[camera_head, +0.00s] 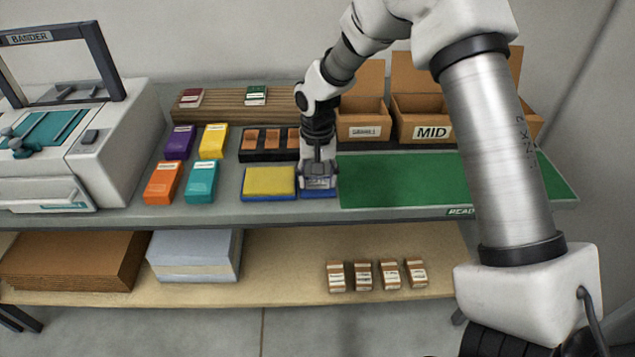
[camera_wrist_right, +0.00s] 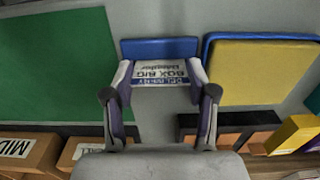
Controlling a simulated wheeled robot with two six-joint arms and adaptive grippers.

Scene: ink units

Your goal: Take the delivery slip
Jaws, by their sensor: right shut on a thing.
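In the head view the right gripper (camera_head: 318,181) points down at the small blue holder (camera_head: 320,194), which also shows behind the slip in the wrist view (camera_wrist_right: 160,47). I cannot tell whether the slip still touches the holder. My left gripper is not in view.
A yellow pad in a blue tray (camera_head: 269,181) lies just left of the holder, a green mat (camera_head: 400,180) just right. Behind stand a dark rack (camera_head: 262,156) and cardboard boxes (camera_head: 400,135). Coloured packs (camera_head: 201,182) and the bander (camera_head: 120,130) are at left.

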